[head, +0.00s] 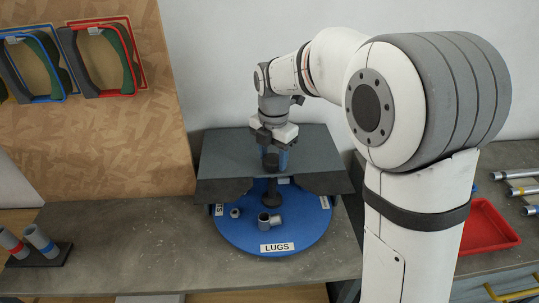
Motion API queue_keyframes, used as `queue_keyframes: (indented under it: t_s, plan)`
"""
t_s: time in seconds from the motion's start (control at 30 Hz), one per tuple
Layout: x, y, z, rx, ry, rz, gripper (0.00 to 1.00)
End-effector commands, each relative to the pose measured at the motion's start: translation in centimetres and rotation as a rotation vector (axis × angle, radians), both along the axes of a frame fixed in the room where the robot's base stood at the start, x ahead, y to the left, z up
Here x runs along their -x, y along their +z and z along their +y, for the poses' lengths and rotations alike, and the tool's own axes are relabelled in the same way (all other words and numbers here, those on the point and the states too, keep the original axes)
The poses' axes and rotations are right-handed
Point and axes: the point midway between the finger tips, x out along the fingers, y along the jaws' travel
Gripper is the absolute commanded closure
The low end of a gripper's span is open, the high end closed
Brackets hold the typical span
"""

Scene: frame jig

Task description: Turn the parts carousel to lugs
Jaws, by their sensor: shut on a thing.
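The parts carousel is a round blue disc (235,238) on the bench, partly under a grey cover. A white label reading LUGS (277,247) faces the front edge. Other labels show in part at the left and right rims. A grey pipe-like lug piece (270,222) and a small ring-like part (235,213) lie on the open front. A dark post (272,192) with a dark knob (270,161) rises near the middle. My gripper (274,158) points down with its blue fingers shut on the knob.
The grey cover (225,153) hides the back of the disc. A rack with red- and blue-banded tubes (38,244) stands at left. A red tray (488,226) and several metal rods lie at right. Frames hang on the wooden board (110,160). The left bench is mostly clear.

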Motion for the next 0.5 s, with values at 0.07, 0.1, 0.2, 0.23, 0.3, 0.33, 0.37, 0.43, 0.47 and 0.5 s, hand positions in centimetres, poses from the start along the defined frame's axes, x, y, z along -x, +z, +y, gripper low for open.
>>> queue_keyframes:
  t_s: [0.07, 0.1, 0.2, 0.23, 0.3, 0.33, 0.37, 0.43, 0.47, 0.5]
  plan:
    - [0.42, -0.4, 0.11, 0.002, 0.005, 0.016, 0.95]
    - [0.42, -0.42, 0.11, 0.002, 0.006, 0.016, 0.95]
    - [0.45, -0.44, 0.11, 0.002, 0.007, 0.018, 0.95]
    - [0.45, -0.45, 0.11, 0.002, 0.007, 0.018, 0.95]
    - [0.47, -0.47, 0.11, 0.003, 0.007, 0.018, 0.95]
    - [0.48, -0.47, 0.11, 0.003, 0.007, 0.018, 0.95]
    - [0.48, -0.48, 0.11, 0.003, 0.007, 0.018, 0.95]
    - [0.49, -0.49, 0.11, 0.003, 0.007, 0.018, 0.95]
    - [0.49, -0.5, 0.11, 0.003, 0.007, 0.018, 0.53]
    - [0.47, -0.48, 0.11, 0.003, 0.006, 0.018, 0.5]
